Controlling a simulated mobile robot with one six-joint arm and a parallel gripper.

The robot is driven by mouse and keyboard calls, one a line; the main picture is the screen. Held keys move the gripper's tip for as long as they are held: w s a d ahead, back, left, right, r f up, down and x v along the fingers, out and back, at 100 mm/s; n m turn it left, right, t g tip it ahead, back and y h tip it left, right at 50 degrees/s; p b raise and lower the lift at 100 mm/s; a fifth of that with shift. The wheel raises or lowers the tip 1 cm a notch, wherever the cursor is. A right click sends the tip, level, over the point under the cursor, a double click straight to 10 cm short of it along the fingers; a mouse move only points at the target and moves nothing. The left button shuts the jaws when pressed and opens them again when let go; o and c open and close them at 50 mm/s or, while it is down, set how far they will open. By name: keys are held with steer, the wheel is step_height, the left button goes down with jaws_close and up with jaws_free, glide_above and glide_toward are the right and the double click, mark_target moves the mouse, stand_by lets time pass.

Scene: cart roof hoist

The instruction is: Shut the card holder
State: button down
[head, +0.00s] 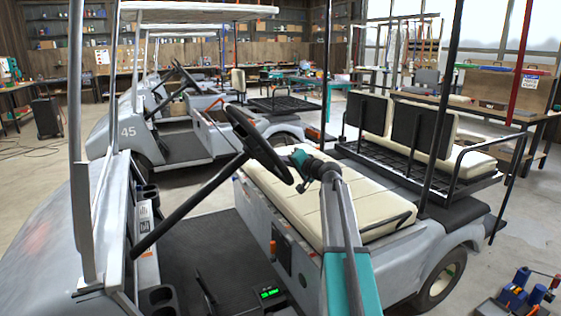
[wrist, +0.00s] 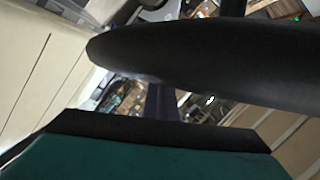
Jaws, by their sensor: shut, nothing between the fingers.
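The near cart has a black steering wheel (head: 281,172) on a long slanted column (head: 190,205). I cannot pick out the card holder with certainty in either view. My gripper (head: 299,158), with teal and black parts, is just right of the wheel's rim in the head view, above the cream seat. It is shut and empty; whether it touches the wheel cannot be told. In the wrist view a broad dark rounded shape (wrist: 210,62) crosses the picture close to the camera, and a teal part with a black edge (wrist: 155,135) fills the bottom.
The cream seat (head: 285,195) lies below my arm. Roof posts (head: 78,130) stand at the left. The dash (head: 145,245) holds cup holders and labels. A second cart (head: 140,125) stands behind. A rear-facing seat (head: 470,158) and a workbench (head: 440,98) are at the right.

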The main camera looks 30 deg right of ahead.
steer(key=s+d+r, duration=0.3)
steer(key=s+d, duration=0.2)
steer(key=s, duration=0.4)
steer(key=shift+s+d+r, duration=0.15)
steer(key=shift+s+r, duration=0.2)
steer(key=shift+s, duration=0.05)
stand_by(0.4)
stand_by(0.5)
